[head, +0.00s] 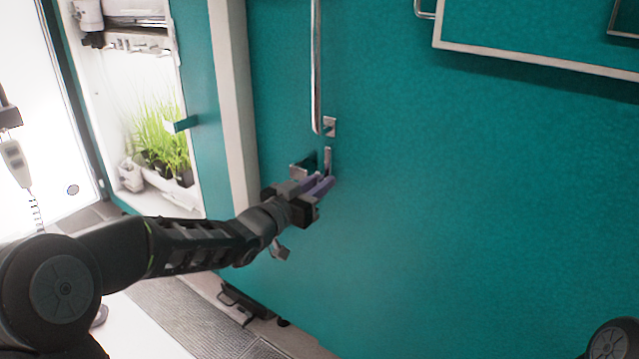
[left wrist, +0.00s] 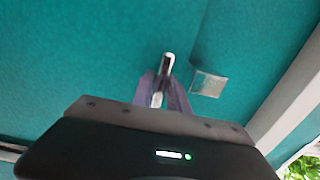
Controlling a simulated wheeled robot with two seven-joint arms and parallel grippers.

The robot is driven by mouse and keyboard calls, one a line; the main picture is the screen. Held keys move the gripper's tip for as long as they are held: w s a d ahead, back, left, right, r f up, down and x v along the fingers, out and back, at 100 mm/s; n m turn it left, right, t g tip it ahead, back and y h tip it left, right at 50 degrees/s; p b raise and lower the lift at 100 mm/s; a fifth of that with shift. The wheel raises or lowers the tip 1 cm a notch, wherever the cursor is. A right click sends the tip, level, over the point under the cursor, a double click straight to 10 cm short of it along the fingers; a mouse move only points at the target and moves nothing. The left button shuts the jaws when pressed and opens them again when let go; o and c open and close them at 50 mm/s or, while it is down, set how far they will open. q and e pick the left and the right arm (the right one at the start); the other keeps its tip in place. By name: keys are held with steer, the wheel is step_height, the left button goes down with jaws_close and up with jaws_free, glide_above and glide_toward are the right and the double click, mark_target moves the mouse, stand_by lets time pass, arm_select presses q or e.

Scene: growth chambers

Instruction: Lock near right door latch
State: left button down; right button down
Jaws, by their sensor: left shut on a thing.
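The teal door (head: 450,200) fills the middle and right of the head view and is closed against its pale frame. A metal latch (head: 327,158) sits low on the door near its left edge, below a long vertical bar handle (head: 316,65). My left gripper (head: 322,184) is at the latch with its purple fingers shut on it. In the left wrist view the latch handle (left wrist: 167,66) stands up between the purple fingers, and a metal plate (left wrist: 208,83) is on the surface beside it. The fingers partly hide the latch. My right gripper is not in view.
At the left, an open chamber holds green plants (head: 160,140) in dark pots. The pale door frame post (head: 231,100) runs beside the teal door. A framed panel (head: 540,40) is at the upper right. A dark object (head: 245,300) lies low by the door.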

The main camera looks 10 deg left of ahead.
arm_select(q)
steer(key=shift+n, duration=0.3)
steer(key=n+p, duration=0.2)
steer(key=n, duration=0.1)
steer(key=shift+a, duration=0.15)
steer(key=n+p, duration=0.3)
steer(key=n, duration=0.2)
steer(key=shift+w+a+n, duration=0.1)
steer(key=shift+a+n, duration=0.05)
steer(key=shift+n, duration=0.25)
steer(key=n+p, duration=0.1)
steer(key=n, duration=0.1)
steer(key=n+p, duration=0.2)
steer(key=n, duration=0.1)
steer(key=shift+a+f, duration=0.1)
steer(key=shift+f, duration=0.1)
steer(key=shift+f+n+p, duration=0.2)
steer(key=shift+n+p, duration=0.8)
steer(key=shift+n, duration=0.7)
steer(key=c, duration=1.3)
jaws_free()
